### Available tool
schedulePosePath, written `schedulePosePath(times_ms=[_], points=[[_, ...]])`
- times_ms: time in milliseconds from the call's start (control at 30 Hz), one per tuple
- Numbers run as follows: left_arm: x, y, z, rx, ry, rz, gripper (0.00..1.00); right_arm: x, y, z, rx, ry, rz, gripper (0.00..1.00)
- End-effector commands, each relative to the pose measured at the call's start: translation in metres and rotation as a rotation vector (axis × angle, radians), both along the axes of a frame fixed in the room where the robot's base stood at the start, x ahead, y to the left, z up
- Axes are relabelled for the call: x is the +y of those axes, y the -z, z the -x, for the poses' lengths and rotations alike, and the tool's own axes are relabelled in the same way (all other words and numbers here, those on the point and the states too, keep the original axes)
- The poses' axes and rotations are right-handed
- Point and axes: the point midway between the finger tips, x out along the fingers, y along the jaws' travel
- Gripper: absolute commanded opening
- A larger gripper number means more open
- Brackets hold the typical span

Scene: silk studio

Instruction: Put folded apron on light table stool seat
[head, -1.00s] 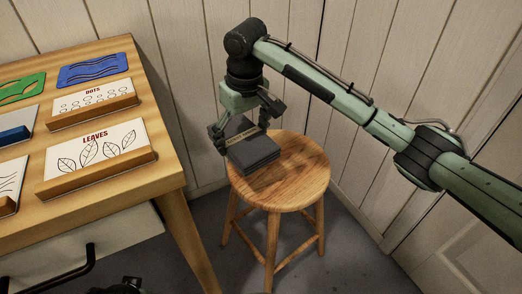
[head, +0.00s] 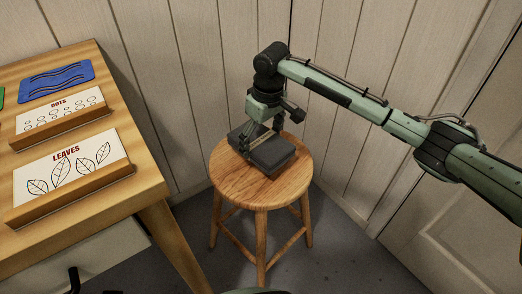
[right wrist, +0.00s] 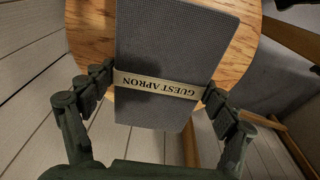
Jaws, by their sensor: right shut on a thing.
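The folded apron (head: 274,157) is a dark grey block with a pale band. In the right wrist view the apron (right wrist: 170,50) shows its band reading "GUEST APRON". The round wooden stool seat (head: 235,187) lies directly under the apron; whether the apron rests on it or is just above I cannot tell. The stool seat also shows in the right wrist view (right wrist: 90,28). My right gripper (head: 264,140) points down over the seat, its fingers at both sides of the band, shut on the apron. In the right wrist view the right gripper (right wrist: 158,92) grips the band's two ends. My left gripper is not seen.
A wooden table (head: 150,190) stands at the left with a "LEAVES" card (head: 72,170), a "DOTS" card (head: 60,115) and a blue patterned plate (head: 57,83). Panelled walls (head: 190,60) stand close behind the stool. Grey floor is clear around its legs.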

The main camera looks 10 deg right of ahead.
Motion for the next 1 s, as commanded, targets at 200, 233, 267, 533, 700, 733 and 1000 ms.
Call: schedulePosePath(times_ms=[200, 233, 267, 533, 700, 733, 1000], points=[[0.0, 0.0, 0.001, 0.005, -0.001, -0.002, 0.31, 0.0, 0.028, 0.001, 0.002, 0.001, 0.0, 0.49], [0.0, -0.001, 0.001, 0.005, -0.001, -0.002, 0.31, 0.0, 0.032, 0.001, 0.002, 0.0, 0.0, 0.49], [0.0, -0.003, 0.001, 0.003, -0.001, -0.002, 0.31, 0.0, 0.036, 0.001, 0.002, 0.0, 0.001, 0.49], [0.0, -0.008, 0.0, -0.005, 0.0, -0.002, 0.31, 0.0, 0.038, 0.0, -0.001, -0.001, 0.0, 0.49], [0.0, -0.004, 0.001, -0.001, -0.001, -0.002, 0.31, 0.0, 0.041, 0.0, 0.001, 0.0, 0.001, 0.9], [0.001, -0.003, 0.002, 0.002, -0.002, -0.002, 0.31, 0.0, 0.041, 0.0, 0.001, -0.001, 0.001, 0.94], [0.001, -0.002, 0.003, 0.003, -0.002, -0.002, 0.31, 0.0, 0.041, 0.0, 0.001, 0.0, 0.001, 1.0]])
